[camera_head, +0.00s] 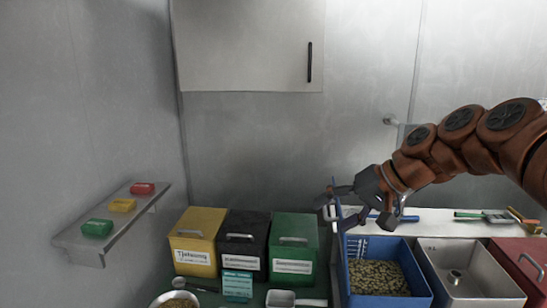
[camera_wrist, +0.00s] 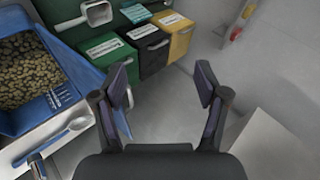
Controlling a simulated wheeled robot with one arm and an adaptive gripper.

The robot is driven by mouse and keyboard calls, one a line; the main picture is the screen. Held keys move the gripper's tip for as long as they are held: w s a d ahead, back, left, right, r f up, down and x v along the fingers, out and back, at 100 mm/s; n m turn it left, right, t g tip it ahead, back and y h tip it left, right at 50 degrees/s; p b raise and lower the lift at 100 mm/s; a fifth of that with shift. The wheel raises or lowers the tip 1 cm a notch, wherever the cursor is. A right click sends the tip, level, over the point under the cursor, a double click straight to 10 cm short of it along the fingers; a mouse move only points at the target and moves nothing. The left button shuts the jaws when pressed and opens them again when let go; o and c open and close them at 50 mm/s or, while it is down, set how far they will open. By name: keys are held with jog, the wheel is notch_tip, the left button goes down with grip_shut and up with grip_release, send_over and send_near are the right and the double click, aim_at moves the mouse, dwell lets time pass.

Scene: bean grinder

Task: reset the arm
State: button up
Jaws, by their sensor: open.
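My gripper (camera_head: 331,202) is at the end of my orange-brown arm, which reaches in from the right. It is above the counter, in line with the upright blue panel at the left side of the blue bin (camera_head: 424,284). In the wrist view my gripper (camera_wrist: 162,85) has its two dark fingers wide apart, with nothing between them. Behind the gap are a grey wall and floor area. The blue bin also shows at the left of the wrist view (camera_wrist: 75,78). I cannot tell from the head view whether a finger touches the blue panel.
Beans (camera_head: 378,277) fill the blue bin. A steel bin (camera_head: 455,275) and red bin (camera_head: 520,262) stand to its right. Yellow (camera_head: 196,222), black (camera_head: 243,257) and green (camera_head: 294,250) boxes stand left. A wall shelf (camera_head: 75,236) holds coloured blocks. Space above the boxes is clear.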

jog(key=s+a+f+n+g+h, duration=0.1)
jog(key=s+a+f+g+h, duration=0.15)
jog(key=s+f, duration=0.9)
jog(key=s+d+f+g+h, duration=0.1)
jog(key=s+d+f+h, duration=0.25)
jog(key=s, duration=0.65)
jog(key=s+d+f+g+h, duration=0.2)
jog(key=s+d+f, duration=0.3)
jog(key=s, duration=0.5)
notch_tip(320, 180, down, 6)
jog(key=b, duration=0.6)
jog(key=shift+s+a, duration=0.2)
